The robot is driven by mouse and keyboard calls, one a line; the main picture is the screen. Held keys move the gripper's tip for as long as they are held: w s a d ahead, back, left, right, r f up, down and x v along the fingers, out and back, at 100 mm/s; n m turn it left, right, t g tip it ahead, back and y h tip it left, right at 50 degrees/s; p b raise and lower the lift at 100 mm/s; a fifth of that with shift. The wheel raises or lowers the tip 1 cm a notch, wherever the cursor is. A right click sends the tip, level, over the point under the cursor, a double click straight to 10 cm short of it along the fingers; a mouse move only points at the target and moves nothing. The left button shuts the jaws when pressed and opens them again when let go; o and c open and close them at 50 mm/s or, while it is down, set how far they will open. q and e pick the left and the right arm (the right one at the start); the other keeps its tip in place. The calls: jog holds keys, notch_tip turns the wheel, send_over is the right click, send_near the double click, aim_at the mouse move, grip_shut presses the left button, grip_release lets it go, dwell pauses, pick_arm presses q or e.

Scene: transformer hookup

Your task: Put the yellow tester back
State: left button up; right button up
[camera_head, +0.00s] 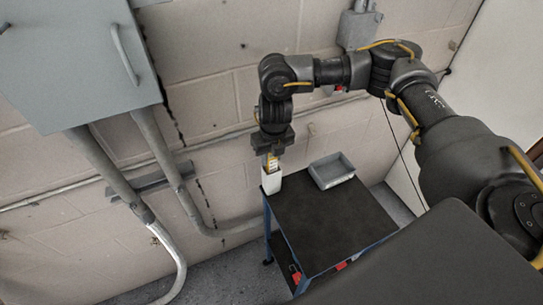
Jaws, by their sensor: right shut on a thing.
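The yellow tester (272,161) shows as a small yellow piece between the fingers of my right gripper (271,154). The gripper points down and is shut on it. Directly below is a white holder (271,181) at the back left corner of the dark-topped cart (330,222). The tester's lower end meets or overlaps the top of the holder; I cannot tell how far inside it is. Most of the tester is hidden by the gripper and the holder. My left gripper is not in view.
A grey open bin (332,170) stands on the cart's back edge, right of the holder. The rest of the cart top is clear. A grey cabinet (75,60) and conduits (165,150) are on the block wall at left. A grey box (358,28) is on the wall above.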

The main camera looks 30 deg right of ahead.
jog(key=shift+f, duration=0.55)
jog(key=o, duration=1)
jog(key=shift+r, duration=0.4)
jog(key=r+b, duration=0.1)
jog(key=r, duration=0.2)
jog(key=s+r+b, duration=0.1)
jog(key=r, duration=0.3)
jog(key=r+b, duration=0.1)
jog(key=r, duration=0.3)
jog(key=shift+s+r, duration=0.1)
jog(key=shift+s, duration=0.1)
